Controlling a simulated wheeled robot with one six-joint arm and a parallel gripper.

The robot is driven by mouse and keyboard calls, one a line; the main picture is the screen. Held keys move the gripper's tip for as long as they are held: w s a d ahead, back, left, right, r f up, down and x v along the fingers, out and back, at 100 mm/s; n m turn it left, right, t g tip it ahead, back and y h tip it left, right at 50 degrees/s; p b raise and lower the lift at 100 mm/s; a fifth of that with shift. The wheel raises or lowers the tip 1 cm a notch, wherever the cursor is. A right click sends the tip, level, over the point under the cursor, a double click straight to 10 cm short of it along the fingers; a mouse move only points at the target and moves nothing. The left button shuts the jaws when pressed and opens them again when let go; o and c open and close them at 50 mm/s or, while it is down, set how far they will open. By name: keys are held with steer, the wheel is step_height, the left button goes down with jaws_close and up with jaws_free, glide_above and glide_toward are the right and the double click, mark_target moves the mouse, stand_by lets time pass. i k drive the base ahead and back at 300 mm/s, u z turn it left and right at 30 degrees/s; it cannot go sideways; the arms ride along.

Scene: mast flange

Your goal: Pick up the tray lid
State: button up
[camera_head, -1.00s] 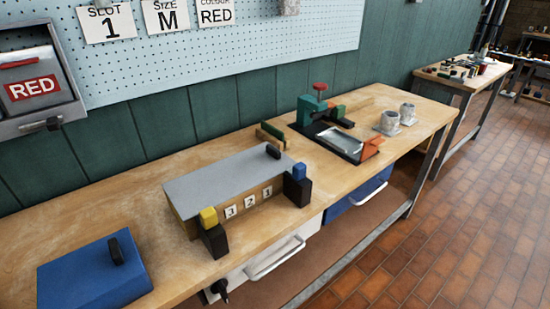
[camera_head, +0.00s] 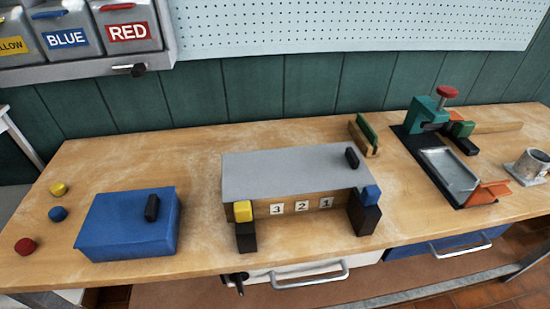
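A flat grey lid (camera_head: 285,172) with a black upright handle (camera_head: 352,157) near its right end lies over a wooden tray (camera_head: 262,208) marked 3, 2, 1. A yellow block (camera_head: 243,211) on a dark post stands at the tray's front left corner. A blue block (camera_head: 371,194) on a dark post stands at its front right. The inside of the tray is hidden. A blue box or cover (camera_head: 115,228) with a black handle (camera_head: 152,207) sits to the left. My gripper is not in view.
Yellow, blue and red knobs (camera_head: 25,246) lie at the bench's left end. A wooden block with a green strip (camera_head: 365,137) stands behind the tray. A green clamp with a metal pan (camera_head: 450,172) and a mug (camera_head: 530,165) are right. Labelled bins (camera_head: 128,32) hang above left.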

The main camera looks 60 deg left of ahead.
mark_target(277, 173)
steer(key=u, duration=0.9)
steer(key=i, duration=0.85)
steer(key=u, duration=0.85)
